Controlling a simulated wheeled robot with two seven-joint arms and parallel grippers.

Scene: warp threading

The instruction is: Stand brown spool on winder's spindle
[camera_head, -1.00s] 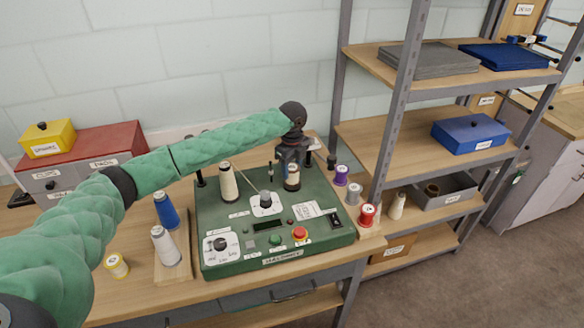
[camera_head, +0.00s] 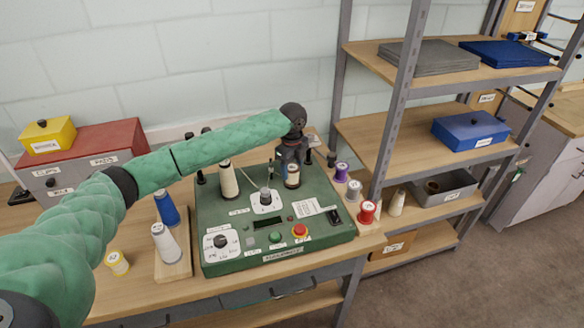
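The green winder (camera_head: 220,258) stands on the table. A small spool (camera_head: 292,181) with a pale middle and dark brownish ends is upright at its back right. This looks like the brown spool, though it is small in view. The winder's spindle is hidden there, so I cannot tell whether the spool is seated on it. My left gripper (camera_head: 293,164) points down right over this spool, its fingers at the spool's top. Whether they press on it is too small to tell. My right gripper is out of view.
A tall cream cone (camera_head: 229,180) stands on the winder's left. Purple (camera_head: 341,173), grey (camera_head: 354,190) and red (camera_head: 367,211) spools stand along its right. The shelf rack (camera_head: 399,95) rises close on the right.

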